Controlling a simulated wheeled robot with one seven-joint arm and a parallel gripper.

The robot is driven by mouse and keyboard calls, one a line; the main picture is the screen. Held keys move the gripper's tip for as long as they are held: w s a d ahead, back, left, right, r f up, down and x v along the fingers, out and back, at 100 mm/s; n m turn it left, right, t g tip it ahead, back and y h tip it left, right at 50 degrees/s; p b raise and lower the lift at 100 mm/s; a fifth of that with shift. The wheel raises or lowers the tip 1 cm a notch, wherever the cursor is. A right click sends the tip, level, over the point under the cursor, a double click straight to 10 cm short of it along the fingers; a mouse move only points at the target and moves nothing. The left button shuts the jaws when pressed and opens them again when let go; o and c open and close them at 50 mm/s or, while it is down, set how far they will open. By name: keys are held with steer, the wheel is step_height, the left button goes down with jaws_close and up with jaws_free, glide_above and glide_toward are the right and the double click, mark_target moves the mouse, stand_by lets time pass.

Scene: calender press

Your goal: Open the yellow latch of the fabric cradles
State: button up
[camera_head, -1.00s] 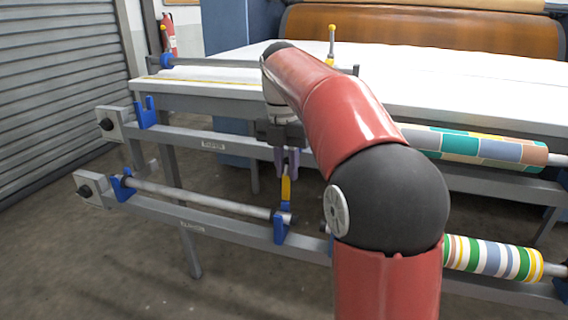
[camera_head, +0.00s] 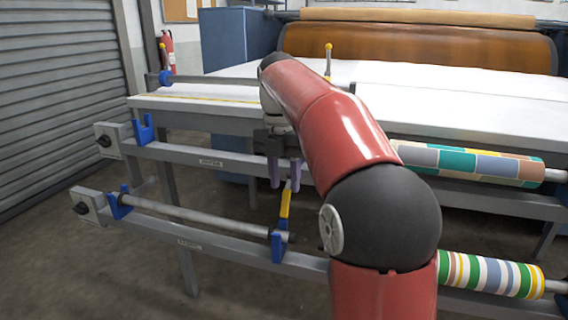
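The yellow latch (camera_head: 284,205) stands above the blue fabric cradle (camera_head: 278,247) on the lower rail, leaning slightly right at its top. My gripper (camera_head: 284,184) points down just above it. Its two purple fingers are apart with a gap between them, and the latch's grey upper end shows near the right finger. I cannot tell whether they touch. Another blue cradle (camera_head: 121,203) holds the left end of the bare grey bar (camera_head: 195,215). My red arm hides the middle of the rails.
A multicoloured fabric roll (camera_head: 470,162) lies on the upper rail and a striped roll (camera_head: 490,274) on the lower one. The white table (camera_head: 450,95) is behind. A roller shutter is at left.

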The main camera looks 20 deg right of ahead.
mark_target(283, 196)
step_height(283, 196, up, 6)
steer(key=shift+w, duration=0.25)
steer(key=shift+a, duration=0.1)
steer(key=shift+c, duration=0.4)
